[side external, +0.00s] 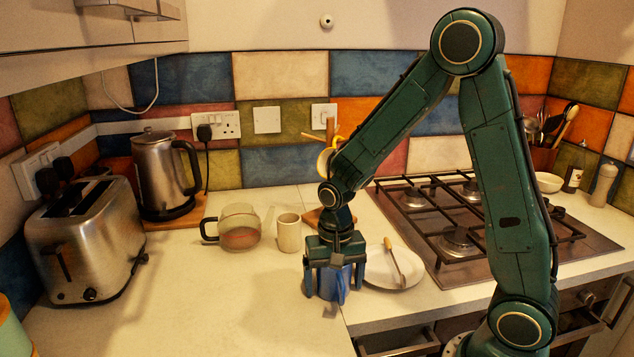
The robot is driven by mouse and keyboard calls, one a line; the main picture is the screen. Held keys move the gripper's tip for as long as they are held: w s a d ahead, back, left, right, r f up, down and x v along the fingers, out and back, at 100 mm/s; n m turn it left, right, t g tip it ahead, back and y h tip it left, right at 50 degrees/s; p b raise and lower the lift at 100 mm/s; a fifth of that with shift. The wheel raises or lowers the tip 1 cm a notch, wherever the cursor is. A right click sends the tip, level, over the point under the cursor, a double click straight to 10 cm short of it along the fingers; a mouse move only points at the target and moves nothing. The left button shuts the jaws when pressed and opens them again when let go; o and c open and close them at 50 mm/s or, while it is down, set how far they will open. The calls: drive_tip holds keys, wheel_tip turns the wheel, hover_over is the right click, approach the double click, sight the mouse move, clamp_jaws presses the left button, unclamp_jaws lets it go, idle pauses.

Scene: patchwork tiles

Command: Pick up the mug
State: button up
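A blue mug (328,284) is near the front edge of the worktop, below my gripper. Its handle (342,290) faces the camera, slightly to the right. My gripper (333,283) points down over the mug, with one finger on its left and one on its right. The fingers are spread about as wide as the mug. I cannot tell whether they touch it. The mug's rim is mostly hidden by my gripper, and I cannot tell whether its base rests on the worktop.
A white plate (381,272) with a wooden-handled utensil (394,260) lies close on the right. A cream cup (289,233) and a glass pot (238,228) stand behind left. The kettle (160,175) and toaster (85,240) are at left, the hob (465,205) at right.

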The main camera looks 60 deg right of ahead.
drive_tip(key=c, duration=1.1)
drive_tip(key=shift+r, duration=0.1)
wheel_tip(320, 180, up, 20)
drive_tip(key=shift+f, duration=0.1)
idle(0.4)
